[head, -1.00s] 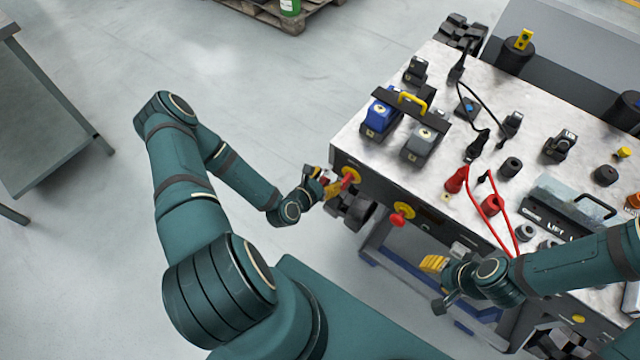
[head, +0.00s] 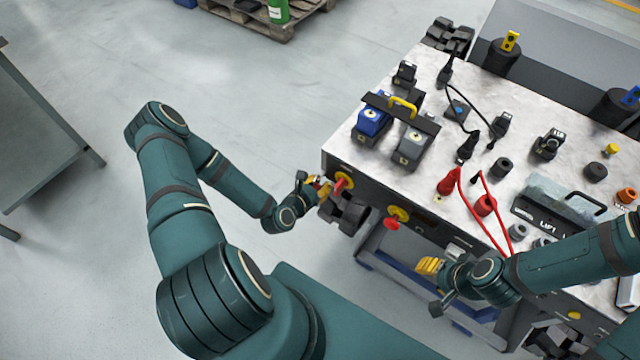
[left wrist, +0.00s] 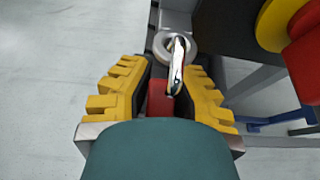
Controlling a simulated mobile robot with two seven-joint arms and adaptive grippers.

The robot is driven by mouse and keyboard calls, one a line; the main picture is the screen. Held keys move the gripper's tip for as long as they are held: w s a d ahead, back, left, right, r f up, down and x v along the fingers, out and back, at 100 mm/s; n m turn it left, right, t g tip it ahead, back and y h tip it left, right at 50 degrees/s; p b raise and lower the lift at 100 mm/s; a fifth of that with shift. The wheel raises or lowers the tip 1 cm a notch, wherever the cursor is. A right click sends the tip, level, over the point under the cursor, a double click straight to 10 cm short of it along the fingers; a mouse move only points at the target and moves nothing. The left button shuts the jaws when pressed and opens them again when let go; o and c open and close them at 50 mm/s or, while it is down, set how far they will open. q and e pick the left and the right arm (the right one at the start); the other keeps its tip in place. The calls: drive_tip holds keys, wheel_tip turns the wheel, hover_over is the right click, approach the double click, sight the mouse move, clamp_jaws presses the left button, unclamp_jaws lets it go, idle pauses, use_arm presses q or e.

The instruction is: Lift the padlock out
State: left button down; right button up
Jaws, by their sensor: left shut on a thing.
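The padlock's red body (left wrist: 160,98) sits between the yellow ribbed fingers of my left gripper (left wrist: 158,90), which is shut on it. Its silver shackle (left wrist: 177,65) stands up from the body, in front of a grey ring (left wrist: 163,45); I cannot tell whether it still passes through that ring.
The carrier's top (head: 400,185) holds blue and grey modules under a black bar with a yellow handle (head: 402,106), black and red cables, and several plugs. Floor left of the carrier is clear up to a grey table (head: 45,130).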

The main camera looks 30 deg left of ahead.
sight(316, 187)
use_arm(q)
drive_tip(key=shift+w+r+p, duration=0.15)
drive_tip(key=shift+r+p, duration=0.3)
drive_tip(key=shift+r, duration=0.35)
drive_tip(key=shift+w+r+p, duration=0.1)
drive_tip(key=shift+r+p, duration=0.3)
drive_tip(key=shift+r, duration=0.35)
drive_tip(key=shift+s+r, duration=0.15)
drive_tip(key=shift+r, duration=0.05)
drive_tip(key=shift+s+f, duration=0.25)
drive_tip(key=shift+s, duration=0.45)
drive_tip(key=shift+s+a, duration=0.15)
drive_tip(key=shift+s, duration=1.45)
drive_tip(key=shift+s+a+b, duration=0.15)
drive_tip(key=shift+s+b, duration=0.2)
drive_tip(key=shift+s, duration=1.25)
